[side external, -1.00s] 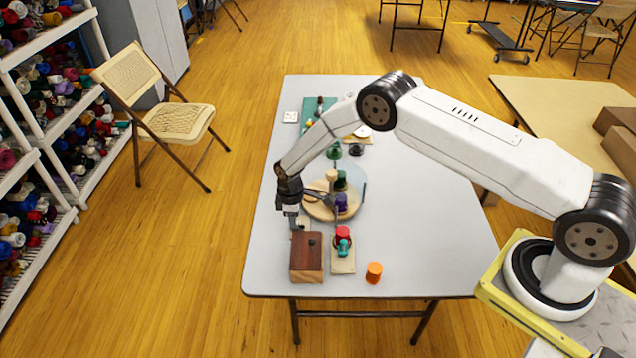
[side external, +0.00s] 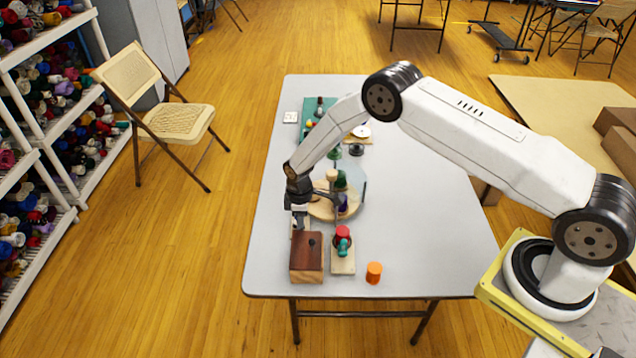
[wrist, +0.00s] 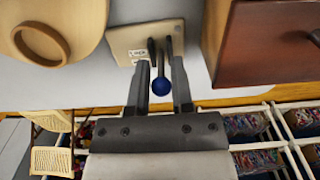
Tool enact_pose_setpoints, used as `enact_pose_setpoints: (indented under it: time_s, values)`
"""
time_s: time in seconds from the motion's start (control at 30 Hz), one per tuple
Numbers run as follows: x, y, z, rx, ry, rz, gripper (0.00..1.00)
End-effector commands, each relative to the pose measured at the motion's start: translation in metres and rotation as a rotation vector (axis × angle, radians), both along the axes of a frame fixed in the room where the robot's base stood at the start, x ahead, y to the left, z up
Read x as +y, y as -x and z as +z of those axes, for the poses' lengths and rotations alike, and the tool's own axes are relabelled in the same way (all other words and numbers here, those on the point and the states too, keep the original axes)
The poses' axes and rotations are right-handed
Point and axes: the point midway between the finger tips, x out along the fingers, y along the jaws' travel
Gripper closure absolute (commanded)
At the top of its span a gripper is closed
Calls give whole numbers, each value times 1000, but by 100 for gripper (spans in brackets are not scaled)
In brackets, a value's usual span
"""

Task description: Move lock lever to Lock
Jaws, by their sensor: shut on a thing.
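The lock lever (wrist: 161,87) has a dark stem and a blue ball knob. The side external view shows my gripper (side external: 298,222) low over the table, just behind the brown wooden box; the lever is hidden there. I cannot tell which label the lever points to.
The brown box (side external: 307,262) stands close by the plate, also in the wrist view (wrist: 262,45). A round wooden turntable (side external: 322,210) with items is on the other side. A red-and-teal piece on a board (side external: 343,245) and an orange cylinder (side external: 374,272) stand nearby. The table's right side is clear.

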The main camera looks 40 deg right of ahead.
Motion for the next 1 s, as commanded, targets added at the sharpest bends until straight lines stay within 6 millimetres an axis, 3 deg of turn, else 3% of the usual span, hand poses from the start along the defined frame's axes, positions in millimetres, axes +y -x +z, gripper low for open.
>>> enact_pose_setpoints:
  time_s: [1.0]
  values:
    - [-12, 12, -3, 1, 0, 0, 100]
